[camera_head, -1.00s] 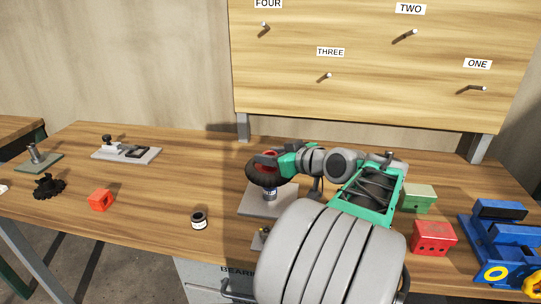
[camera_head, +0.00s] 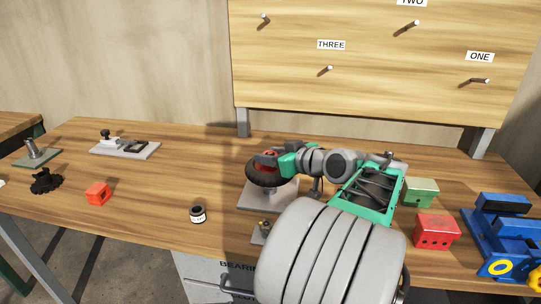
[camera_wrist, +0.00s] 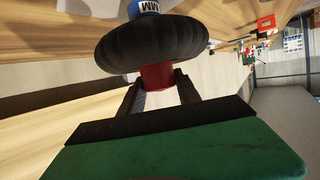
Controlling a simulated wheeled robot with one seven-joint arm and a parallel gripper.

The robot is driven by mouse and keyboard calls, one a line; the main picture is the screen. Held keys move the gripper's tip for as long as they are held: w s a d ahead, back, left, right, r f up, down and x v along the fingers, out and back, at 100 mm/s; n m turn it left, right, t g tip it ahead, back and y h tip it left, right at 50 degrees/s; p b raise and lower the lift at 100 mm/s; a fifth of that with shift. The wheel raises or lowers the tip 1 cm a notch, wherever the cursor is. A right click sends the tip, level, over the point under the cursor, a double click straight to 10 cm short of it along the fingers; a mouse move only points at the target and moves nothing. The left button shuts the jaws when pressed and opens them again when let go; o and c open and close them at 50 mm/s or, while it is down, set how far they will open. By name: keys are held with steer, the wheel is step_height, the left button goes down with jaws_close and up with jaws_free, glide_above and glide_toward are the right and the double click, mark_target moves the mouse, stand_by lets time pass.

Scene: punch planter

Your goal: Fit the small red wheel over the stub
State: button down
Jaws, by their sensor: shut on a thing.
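The small wheel (camera_head: 266,174) has a black tyre and a red hub (camera_wrist: 157,76). My gripper (camera_head: 268,158) is shut on the red hub, and its fingers (camera_wrist: 160,97) show on either side of it in the wrist view. The stub (camera_wrist: 146,7), with a blue and white label, shows on the far side of the tyre in the wrist view. Its grey base plate (camera_head: 266,198) lies on the bench below the wheel. In the head view the tyre hides nearly all of the stub. I cannot tell how far the wheel is over it.
A small dark jar (camera_head: 198,214) stands left of the plate. A red block (camera_head: 97,194), a black gear (camera_head: 46,182) and a grey fixture (camera_head: 125,149) lie further left. Red (camera_head: 437,231) and green (camera_head: 421,192) blocks and a blue vise (camera_head: 503,235) stand at right.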

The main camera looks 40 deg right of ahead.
steer(key=shift+f+b, duration=0.6)
steer(key=shift+f, duration=0.05)
steer(key=c, duration=1)
jaws_free()
steer(key=shift+o, duration=1.2)
steer(key=shift+f, duration=0.2)
steer(key=v, duration=0.8)
steer(key=shift+r, duration=0.1)
